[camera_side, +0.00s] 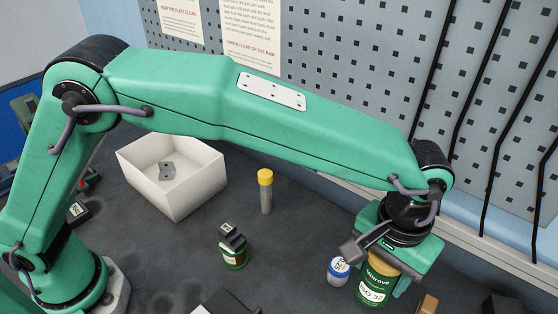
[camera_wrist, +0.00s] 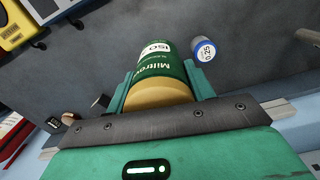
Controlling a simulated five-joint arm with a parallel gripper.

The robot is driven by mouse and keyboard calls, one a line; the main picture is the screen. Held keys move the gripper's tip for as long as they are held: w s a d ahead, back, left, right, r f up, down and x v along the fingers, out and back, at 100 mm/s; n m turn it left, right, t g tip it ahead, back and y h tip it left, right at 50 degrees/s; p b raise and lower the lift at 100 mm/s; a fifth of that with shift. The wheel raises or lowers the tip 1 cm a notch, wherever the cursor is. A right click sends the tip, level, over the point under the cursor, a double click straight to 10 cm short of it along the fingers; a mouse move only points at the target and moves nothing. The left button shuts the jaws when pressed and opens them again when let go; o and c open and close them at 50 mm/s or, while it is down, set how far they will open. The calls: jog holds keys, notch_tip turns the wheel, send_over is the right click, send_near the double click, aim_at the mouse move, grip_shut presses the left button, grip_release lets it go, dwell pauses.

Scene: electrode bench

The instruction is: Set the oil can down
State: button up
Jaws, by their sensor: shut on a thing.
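The oil can is a green can with a tan-yellow top and white lettering. It stands about upright at the lower right of the side view (camera_side: 374,288) and fills the upper middle of the wrist view (camera_wrist: 160,58). My gripper (camera_side: 388,262) is shut on it from above. In the wrist view my gripper's green jaws (camera_wrist: 159,74) press on both sides of the can near its top. I cannot tell whether the can's base touches the dark bench (camera_side: 290,255).
A small white jar with a blue lid (camera_side: 338,268) stands close left of the can. A brown block (camera_side: 428,304) lies to its right.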

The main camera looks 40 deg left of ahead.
jog(key=w+a+r+n, duration=0.2)
jog(key=w+a+n, duration=0.2)
jog(key=a, duration=0.6)
jog(key=w+a+r+n, duration=0.2)
jog(key=w+a+n, duration=0.2)
jog(key=a, duration=0.6)
jog(key=w+a+r+n, duration=0.2)
jog(key=w+a+n, duration=0.2)
jog(key=a, duration=0.6)
jog(key=s+a+r+n, duration=0.1)
jog(key=a+n, duration=0.4)
jog(key=a, duration=0.7)
jog(key=shift+s+a+r+n, duration=0.15)
jog(key=shift+s+r+n, duration=0.15)
jog(key=shift+r, duration=0.15)
jog(key=shift+f, duration=0.1)
notch_tip(320, 180, down, 14)
jog(key=shift+f, duration=0.1)
jog(key=shift+f, duration=1.8)
jog(key=shift+f, duration=0.15)
